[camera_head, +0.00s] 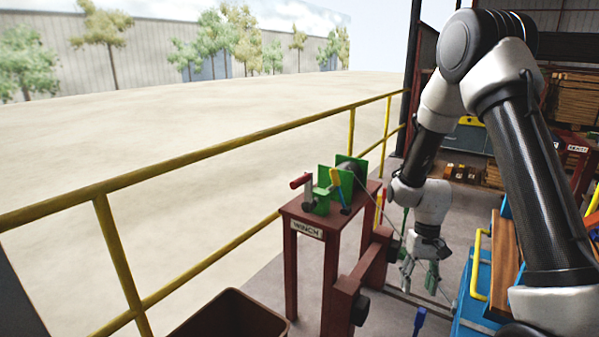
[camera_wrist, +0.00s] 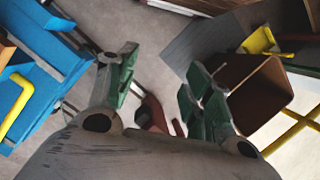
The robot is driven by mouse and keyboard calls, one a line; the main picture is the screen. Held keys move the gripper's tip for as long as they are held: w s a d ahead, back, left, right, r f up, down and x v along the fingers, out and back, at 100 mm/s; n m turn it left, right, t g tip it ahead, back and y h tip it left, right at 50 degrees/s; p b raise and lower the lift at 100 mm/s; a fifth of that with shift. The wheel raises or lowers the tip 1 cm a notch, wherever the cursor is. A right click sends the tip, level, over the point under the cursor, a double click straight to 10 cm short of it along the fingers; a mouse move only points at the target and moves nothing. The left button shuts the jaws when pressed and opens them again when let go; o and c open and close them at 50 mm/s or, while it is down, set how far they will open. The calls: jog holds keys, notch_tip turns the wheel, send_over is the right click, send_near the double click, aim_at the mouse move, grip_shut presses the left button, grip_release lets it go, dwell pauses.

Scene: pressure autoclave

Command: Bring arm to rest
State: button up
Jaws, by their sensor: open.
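My gripper (camera_head: 420,272) hangs at the end of my arm, pointing down, at the right of the winch table in the head view. In the wrist view my gripper (camera_wrist: 160,95) has its two green-padded fingers spread wide, with nothing between them. The floor and a dark red piece show below, beyond the fingers. My arm is bent, its elbow high at the upper right of the head view.
A dark red table (camera_head: 304,222) labelled WINCH carries a green winch (camera_head: 322,192). A yellow railing (camera_head: 200,157) runs along the left. A brown bin (camera_head: 232,316) stands at the front. A blue unit with a yellow handle (camera_head: 476,265) stands right of my gripper.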

jog(key=s+d+r+t, duration=0.1)
jog(key=s+r+t, duration=0.1)
jog(key=s+r, duration=0.4)
jog(key=s+d+r+t, duration=0.2)
jog(key=s+r, duration=0.4)
jog(key=r, duration=0.8)
jog(key=s+d+r+t, duration=0.1)
jog(key=s+r+t, duration=0.2)
jog(key=s+r, duration=0.4)
notch_tip(320, 180, up, 4)
jog(key=shift+d+r+n+h, duration=0.1)
jog(key=shift+d+n+h, duration=0.25)
jog(key=shift+n+h, duration=0.05)
jog(key=shift+s, duration=0.1)
